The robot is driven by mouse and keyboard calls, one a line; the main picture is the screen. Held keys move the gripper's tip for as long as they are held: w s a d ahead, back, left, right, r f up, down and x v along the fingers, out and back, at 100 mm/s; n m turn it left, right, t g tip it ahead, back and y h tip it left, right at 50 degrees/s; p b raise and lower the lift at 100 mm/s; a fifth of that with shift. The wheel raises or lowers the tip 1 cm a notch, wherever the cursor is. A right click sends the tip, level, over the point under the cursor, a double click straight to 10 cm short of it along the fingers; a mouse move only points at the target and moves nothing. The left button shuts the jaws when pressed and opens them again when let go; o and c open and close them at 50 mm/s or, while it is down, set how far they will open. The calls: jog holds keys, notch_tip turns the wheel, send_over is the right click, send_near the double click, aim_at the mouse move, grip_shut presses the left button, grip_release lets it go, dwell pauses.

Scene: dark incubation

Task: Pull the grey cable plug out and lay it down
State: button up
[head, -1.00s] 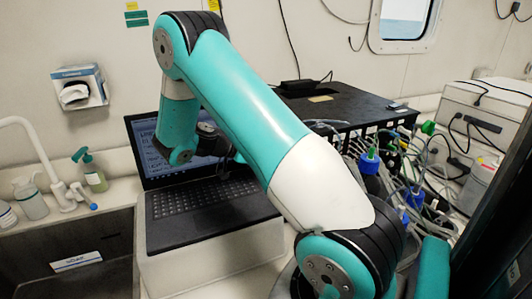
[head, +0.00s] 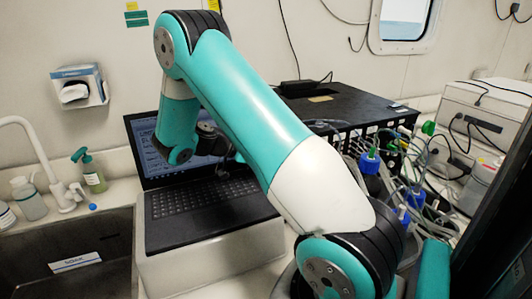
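My teal and white arm crosses the middle of the head view, and its wrist hangs in front of the laptop (head: 205,205) screen. Dark parts at the wrist's right may belong to my gripper, but its fingers cannot be made out. I cannot tell whether it holds anything. The grey cable plug cannot be picked out. Several grey cables (head: 428,150) run in a tangle at the right, around blue-capped bottles, and my arm hides part of that area.
A black box (head: 350,103) stands behind my arm. A sink (head: 70,235) with a white tap (head: 35,150) and soap bottles (head: 93,172) is at the left. White equipment (head: 490,105) with black cables stands at the right. The wall above the laptop is mostly clear.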

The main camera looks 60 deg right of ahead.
dwell(0.3)
grip_shut()
jog(key=shift+w+a, duration=0.5)
jog(key=shift+a, duration=0.35)
jog(key=shift+w+a, duration=0.55)
jog(key=shift+a, duration=0.3)
jog(key=shift+w+a, duration=0.5)
jog(key=shift+a, duration=0.35)
